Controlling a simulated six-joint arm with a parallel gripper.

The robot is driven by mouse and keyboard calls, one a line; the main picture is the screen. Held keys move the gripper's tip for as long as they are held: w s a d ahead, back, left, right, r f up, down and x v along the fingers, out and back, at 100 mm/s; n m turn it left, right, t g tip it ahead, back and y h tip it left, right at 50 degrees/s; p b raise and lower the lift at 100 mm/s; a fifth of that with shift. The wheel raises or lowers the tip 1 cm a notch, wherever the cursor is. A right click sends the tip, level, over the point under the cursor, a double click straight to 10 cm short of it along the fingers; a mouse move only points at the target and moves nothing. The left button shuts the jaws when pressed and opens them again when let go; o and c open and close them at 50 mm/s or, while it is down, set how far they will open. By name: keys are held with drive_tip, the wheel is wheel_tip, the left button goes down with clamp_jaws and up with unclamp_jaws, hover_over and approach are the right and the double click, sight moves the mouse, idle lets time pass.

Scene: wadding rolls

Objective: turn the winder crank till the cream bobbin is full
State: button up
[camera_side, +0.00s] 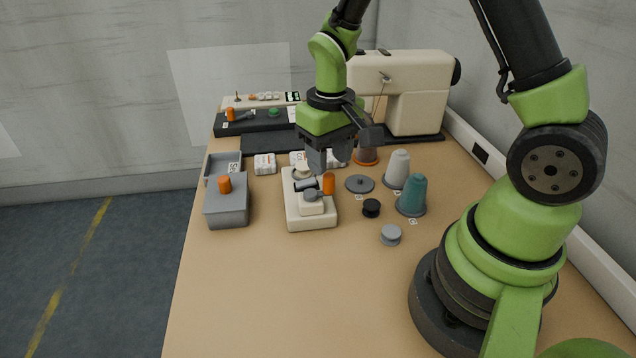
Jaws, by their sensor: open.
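The winder (310,221) is a cream block near the middle of the table, with grey and dark parts on top. Its crank has an upright orange handle (328,184) at the right side. The cream bobbin (302,171) appears to sit at the winder's far end, partly hidden by my gripper; how full it is cannot be told. My gripper (328,168) points down just above and behind the orange handle, jaws open. Whether a finger touches the handle cannot be told.
A grey box with an orange knob (228,208) stands left. A white cone (397,169), a teal cone (412,194), a grey disc (360,184), a black cap (371,208) and a grey knob (390,235) stand right. A sewing machine (418,85) is behind. The front table is clear.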

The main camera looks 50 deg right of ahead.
sight(329, 175)
drive_tip(key=shift+f, duration=2.3)
drive_tip(key=c, duration=0.7)
drive_tip(key=shift+o, duration=0.2)
drive_tip(key=shift+s+a, duration=0.2)
drive_tip(key=shift+a, duration=0.25)
drive_tip(key=shift+s+a, duration=0.2)
drive_tip(key=shift+a, duration=0.25)
